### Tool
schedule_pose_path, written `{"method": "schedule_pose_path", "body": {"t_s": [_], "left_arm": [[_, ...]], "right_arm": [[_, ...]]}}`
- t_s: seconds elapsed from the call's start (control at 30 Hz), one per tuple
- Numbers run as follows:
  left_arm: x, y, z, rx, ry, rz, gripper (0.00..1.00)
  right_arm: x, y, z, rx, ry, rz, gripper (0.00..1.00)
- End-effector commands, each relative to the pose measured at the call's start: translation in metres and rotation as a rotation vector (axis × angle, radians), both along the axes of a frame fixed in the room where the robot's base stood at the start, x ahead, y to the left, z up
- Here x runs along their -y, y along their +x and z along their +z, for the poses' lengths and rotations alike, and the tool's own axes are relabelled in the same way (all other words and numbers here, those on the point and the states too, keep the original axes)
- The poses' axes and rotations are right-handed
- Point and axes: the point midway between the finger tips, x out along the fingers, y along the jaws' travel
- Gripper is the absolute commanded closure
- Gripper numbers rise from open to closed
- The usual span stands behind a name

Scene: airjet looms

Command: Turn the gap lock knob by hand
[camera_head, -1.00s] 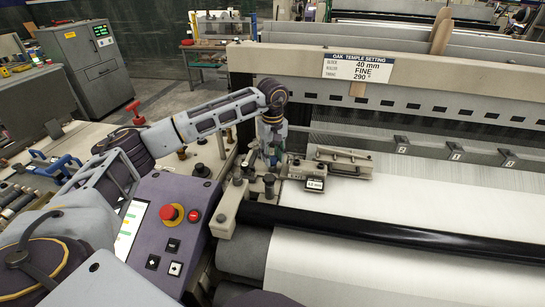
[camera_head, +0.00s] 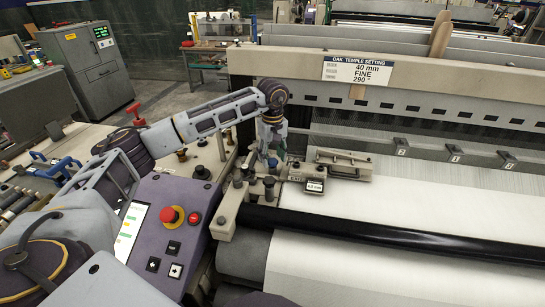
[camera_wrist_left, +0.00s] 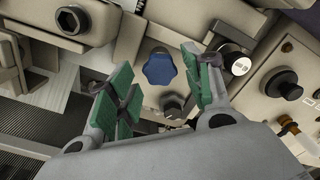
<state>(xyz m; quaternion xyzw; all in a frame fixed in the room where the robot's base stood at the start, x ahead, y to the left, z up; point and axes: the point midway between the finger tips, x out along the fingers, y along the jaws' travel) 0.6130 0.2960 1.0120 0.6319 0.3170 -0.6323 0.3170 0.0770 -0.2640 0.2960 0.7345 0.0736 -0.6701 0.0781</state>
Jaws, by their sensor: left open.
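The blue lobed knob (camera_wrist_left: 159,69), which looks like the gap lock knob, shows in the left wrist view between my left gripper's green-padded fingers. My left gripper (camera_wrist_left: 160,88) is open, with one finger on each side of the knob and visible space between pads and knob. My right gripper is not in view.
Metal posts and bolts (camera_head: 269,185) stand close around the gripper. A black bar (camera_head: 370,235) crosses in front of the white cloth (camera_head: 440,210). A control panel with a red stop button (camera_head: 168,214) lies below my left arm. The setting sign (camera_head: 358,71) reads 40 mm, FINE.

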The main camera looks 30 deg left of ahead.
Motion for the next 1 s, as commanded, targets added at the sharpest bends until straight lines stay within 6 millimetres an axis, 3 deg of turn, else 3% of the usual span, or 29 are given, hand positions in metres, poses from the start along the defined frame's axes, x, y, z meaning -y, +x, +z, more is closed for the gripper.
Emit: {"method": "schedule_pose_path", "body": {"t_s": [0.2,0.63,1.0], "left_arm": [[0.0003,0.0001,0.0105,0.001,-0.001,0.0,0.5],[0.0003,0.0,0.0106,0.0,0.0,0.01,0.5],[0.0,0.0002,0.0102,0.0,0.0,0.205,0.5]], "right_arm": [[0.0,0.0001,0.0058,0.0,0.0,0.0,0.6],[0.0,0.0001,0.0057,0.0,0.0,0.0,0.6],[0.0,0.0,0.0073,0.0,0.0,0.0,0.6]]}}
